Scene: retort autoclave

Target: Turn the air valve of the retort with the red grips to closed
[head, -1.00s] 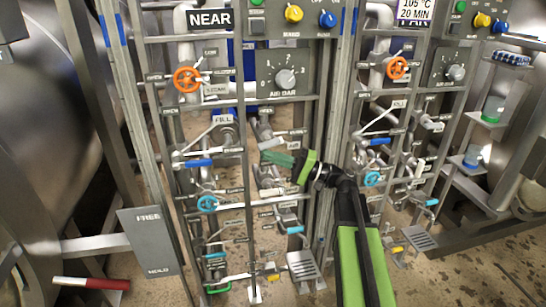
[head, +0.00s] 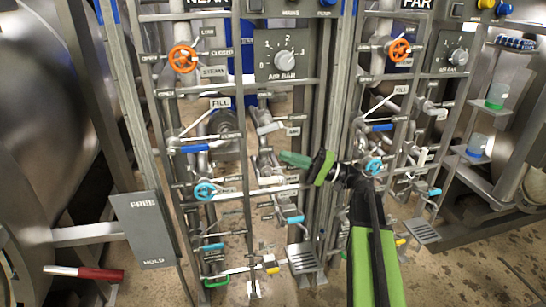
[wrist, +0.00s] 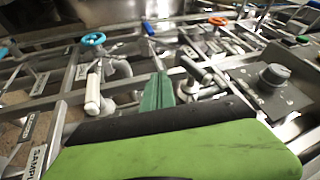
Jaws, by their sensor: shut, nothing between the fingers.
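The near retort's panel, under the NEAR sign, stands left of centre; a red and white handle (head: 84,272) sticks out at its lower left. A pale lever valve (head: 268,128) sits below the AIR BAR dial (head: 281,55), beside a small label that seems to read AIR. It seems to be the pale lever (wrist: 195,68) right of my fingers in the wrist view. My gripper (head: 294,159) is shut and empty, its green fingertips pointing left, below and right of that lever. They show in the wrist view (wrist: 157,92), apparently apart from the lever. The lever's exact setting is unclear.
An orange handwheel (head: 182,59), a blue handwheel (head: 204,191) and a blue lever (head: 193,148) crowd the panel. Upright frame posts stand close by my gripper. The far retort's similar panel is at right.

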